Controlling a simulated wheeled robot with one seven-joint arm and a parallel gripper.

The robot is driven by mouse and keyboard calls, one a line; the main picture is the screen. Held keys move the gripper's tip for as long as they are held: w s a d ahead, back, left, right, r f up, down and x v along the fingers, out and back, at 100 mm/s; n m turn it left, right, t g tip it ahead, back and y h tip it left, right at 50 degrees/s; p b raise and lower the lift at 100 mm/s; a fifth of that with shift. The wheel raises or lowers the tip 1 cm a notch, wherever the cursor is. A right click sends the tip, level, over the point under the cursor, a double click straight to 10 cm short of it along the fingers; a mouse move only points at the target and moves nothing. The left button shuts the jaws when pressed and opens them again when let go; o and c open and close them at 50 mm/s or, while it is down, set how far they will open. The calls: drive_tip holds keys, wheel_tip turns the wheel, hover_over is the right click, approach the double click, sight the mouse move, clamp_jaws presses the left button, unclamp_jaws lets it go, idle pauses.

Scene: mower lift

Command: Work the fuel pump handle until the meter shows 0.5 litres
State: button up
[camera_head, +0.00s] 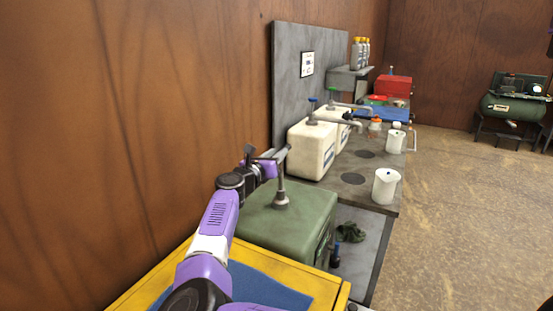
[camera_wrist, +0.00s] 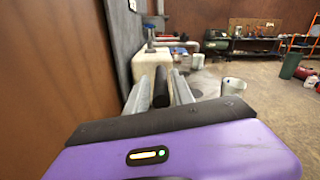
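A green fuel tank (camera_head: 290,218) stands on the bench with a grey pump post (camera_head: 281,193) rising from its top. The pump's lever reaches left toward my gripper, which is beside the post, partly hidden by my arm. In the wrist view a black handle grip (camera_wrist: 161,87) lies between the two grey fingers of my gripper (camera_wrist: 163,80). The grip looks very close to both fingers, but whether they press on it cannot be told. No meter reading can be made out in either view.
Two white canisters (camera_head: 312,148) with taps stand behind the tank. A white jug (camera_head: 386,185) is on the bench's right edge. A yellow cart (camera_head: 334,294) with a blue mat is in front. A wooden wall (camera_head: 130,130) runs close on the left. Open floor lies to the right.

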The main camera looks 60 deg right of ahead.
drive_tip(key=shift+o, duration=0.7)
drive_tip(key=shift+f, duration=0.15)
drive_tip(key=shift+a+f, duration=0.1)
drive_tip(key=shift+a, duration=0.05)
drive_tip(key=a+b, duration=0.1)
drive_tip(key=a, duration=0.6)
drive_tip(key=shift+s+a+b, duration=0.25)
drive_tip(key=shift+s+b, duration=0.05)
drive_tip(key=shift+s, duration=0.05)
